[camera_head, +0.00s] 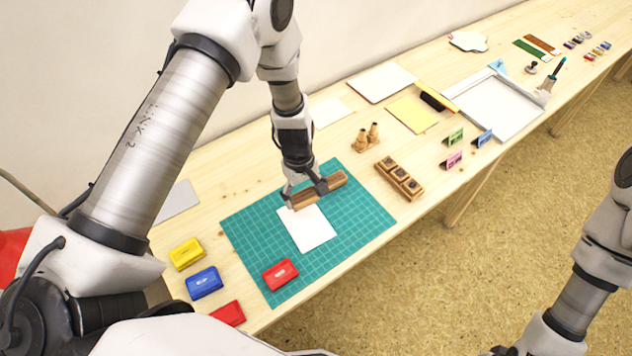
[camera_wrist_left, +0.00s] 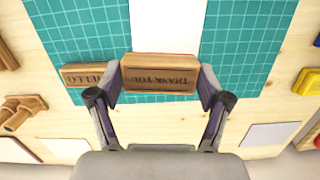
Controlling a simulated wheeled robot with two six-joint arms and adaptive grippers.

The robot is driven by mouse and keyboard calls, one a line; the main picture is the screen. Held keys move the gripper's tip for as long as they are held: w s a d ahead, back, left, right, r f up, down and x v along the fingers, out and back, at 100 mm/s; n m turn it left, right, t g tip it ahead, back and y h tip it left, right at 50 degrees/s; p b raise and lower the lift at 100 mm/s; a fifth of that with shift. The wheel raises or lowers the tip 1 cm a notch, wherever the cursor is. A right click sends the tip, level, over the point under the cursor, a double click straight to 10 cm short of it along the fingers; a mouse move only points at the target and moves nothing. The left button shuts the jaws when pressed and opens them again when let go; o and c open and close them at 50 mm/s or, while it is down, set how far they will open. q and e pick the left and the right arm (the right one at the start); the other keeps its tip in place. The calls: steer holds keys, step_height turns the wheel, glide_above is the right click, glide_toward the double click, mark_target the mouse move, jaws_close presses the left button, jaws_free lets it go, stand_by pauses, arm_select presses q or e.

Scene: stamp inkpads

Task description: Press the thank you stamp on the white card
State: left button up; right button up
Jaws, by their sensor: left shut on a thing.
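My left gripper (camera_head: 305,193) is shut on a wooden block stamp marked THANK YOU (camera_wrist_left: 158,76). The lettering appears upside down in the left wrist view. In the head view this stamp (camera_head: 301,202) is at the far edge of the white card (camera_head: 308,232), which lies on the green cutting mat (camera_head: 365,218). The card also shows in the left wrist view (camera_wrist_left: 166,24), just beyond the stamp. I cannot tell whether stamp and card touch. My right gripper is not in view; only part of my right arm shows.
A second wooden stamp, marked HELLO (camera_wrist_left: 85,76), lies on the mat beside the held one. A red inkpad (camera_head: 280,274) sits on the mat's near part. Yellow (camera_head: 187,254) and blue (camera_head: 204,283) inkpads stand left of the mat. A wooden rack (camera_head: 399,179) is to the right.

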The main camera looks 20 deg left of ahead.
arm_select(q)
steer(key=shift+s+a+f, duration=0.2)
steer(key=shift+s, duration=0.25)
steer(key=shift+s+f+b, duration=0.2)
steer(key=shift+b, duration=0.1)
steer(key=b, duration=0.4)
glide_above(302, 217)
steer(key=f, duration=0.4)
steer(key=shift+w+f, duration=0.2)
steer(key=shift+f, duration=0.4)
steer(key=shift+s, duration=0.15)
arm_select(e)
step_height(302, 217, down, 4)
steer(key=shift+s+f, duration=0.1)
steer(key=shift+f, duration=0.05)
arm_select(q)
steer(key=shift+f+b, duration=0.5)
steer(key=shift+f, duration=0.05)
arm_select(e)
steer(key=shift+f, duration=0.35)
arm_select(q)
steer(key=shift+r+p, duration=0.55)
steer(key=shift+r, duration=0.05)
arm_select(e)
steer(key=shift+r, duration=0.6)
